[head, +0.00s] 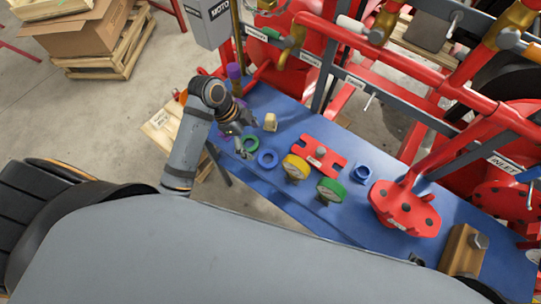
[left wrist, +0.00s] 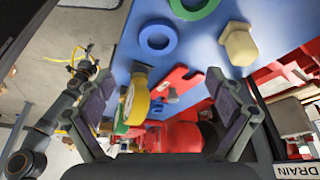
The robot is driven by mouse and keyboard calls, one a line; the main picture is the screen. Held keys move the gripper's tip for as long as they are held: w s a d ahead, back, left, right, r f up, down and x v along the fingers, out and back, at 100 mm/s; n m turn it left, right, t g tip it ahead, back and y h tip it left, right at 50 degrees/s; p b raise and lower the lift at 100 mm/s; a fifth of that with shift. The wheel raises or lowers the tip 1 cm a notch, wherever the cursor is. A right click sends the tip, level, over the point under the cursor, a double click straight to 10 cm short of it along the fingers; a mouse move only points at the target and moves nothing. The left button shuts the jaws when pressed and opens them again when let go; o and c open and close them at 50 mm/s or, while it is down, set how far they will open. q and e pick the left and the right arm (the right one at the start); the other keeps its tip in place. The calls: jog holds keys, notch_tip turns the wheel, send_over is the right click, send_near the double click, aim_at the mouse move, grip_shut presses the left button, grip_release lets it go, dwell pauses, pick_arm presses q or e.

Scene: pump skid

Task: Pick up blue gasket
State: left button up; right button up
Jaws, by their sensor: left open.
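The blue gasket (head: 274,165) is a flat ring lying on the blue bench top (head: 225,150). In the left wrist view the blue gasket (left wrist: 143,38) lies at the top, beyond my fingertips. My left gripper (head: 240,146) is over the bench's left end, left of the blue gasket and close to a green ring (head: 251,151). In the left wrist view the left gripper (left wrist: 160,85) has its fingers wide apart with nothing held between them. My right gripper cannot be made out clearly; a dark jointed arm shows at the left of that view.
A red flange (head: 405,207) is farther right. Red pipework (head: 440,85) rises behind.

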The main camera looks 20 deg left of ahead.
pick_arm(q)
send_over(267, 159)
jog(key=a, duration=0.3)
jog(key=f, duration=0.5)
jog(key=shift+d+p, duration=0.25)
jog(key=shift+p, duration=0.1)
jog(key=p+x, duration=0.1)
jog(key=x, duration=0.4)
jog(key=shift+s+p, duration=0.1)
jog(key=shift+p, duration=0.2)
jog(key=shift+a+f, duration=0.1)
jog(key=c, duration=1.2)
